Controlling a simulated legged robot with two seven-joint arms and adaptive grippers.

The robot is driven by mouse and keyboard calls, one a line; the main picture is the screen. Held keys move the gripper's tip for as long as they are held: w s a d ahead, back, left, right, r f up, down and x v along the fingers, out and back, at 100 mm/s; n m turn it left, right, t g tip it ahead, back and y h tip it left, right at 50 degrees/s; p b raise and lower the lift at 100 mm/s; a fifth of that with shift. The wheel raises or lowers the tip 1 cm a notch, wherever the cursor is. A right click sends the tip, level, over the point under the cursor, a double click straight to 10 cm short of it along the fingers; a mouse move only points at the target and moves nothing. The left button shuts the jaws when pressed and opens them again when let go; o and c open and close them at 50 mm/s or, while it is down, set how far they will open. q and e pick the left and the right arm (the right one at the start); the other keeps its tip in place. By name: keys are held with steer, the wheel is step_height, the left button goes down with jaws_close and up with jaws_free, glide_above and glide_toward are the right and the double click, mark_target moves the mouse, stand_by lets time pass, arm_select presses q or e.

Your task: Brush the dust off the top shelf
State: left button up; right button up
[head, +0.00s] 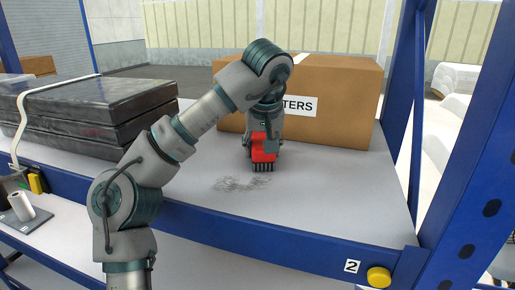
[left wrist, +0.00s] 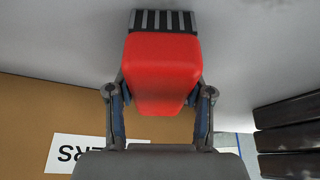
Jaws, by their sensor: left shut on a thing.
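My left gripper (head: 264,142) is shut on a red brush (head: 263,150) with dark bristles pointing down. The brush is just behind a patch of grey dust (head: 241,184) on the top shelf (head: 325,205); I cannot tell whether the bristles touch the surface. In the left wrist view the gripper's fingers (left wrist: 158,100) sit on both sides of the red brush body (left wrist: 163,65), with the striped bristles (left wrist: 162,20) beyond it. The dust does not show in that view. My right gripper is not in view.
A cardboard box (head: 340,95) with a white label stands behind the brush. Dark wrapped boxes (head: 95,112) lie on the shelf's left side. A blue upright (head: 470,150) and front beam (head: 290,240) with a yellow knob (head: 379,277) bound the shelf. The front right surface is clear.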

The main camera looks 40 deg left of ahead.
mark_target(261, 160)
arm_select(q)
steer(key=shift+w+d, duration=0.2)
steer(key=shift+d, duration=0.3)
steer(key=shift+s+d, duration=0.35)
steer(key=shift+s, duration=0.45)
steer(key=shift+s+d, duration=0.2)
steer(key=shift+s, duration=0.4)
steer(key=shift+s+d, duration=0.1)
steer(key=shift+s, duration=0.45)
steer(key=shift+s+d+f, duration=0.2)
steer(key=shift+s, duration=0.3)
steer(key=shift+s+d+f, duration=0.1)
steer(key=shift+s+d, duration=0.1)
steer(key=shift+s, duration=0.35)
steer(key=shift+s+d, duration=0.2)
steer(key=shift+s, duration=0.35)
steer(key=shift+c, duration=0.4)
steer(key=shift+s+d, duration=0.25)
steer(key=shift+s, duration=0.55)
steer(key=shift+s+d, duration=0.2)
steer(key=shift+s, duration=0.7)
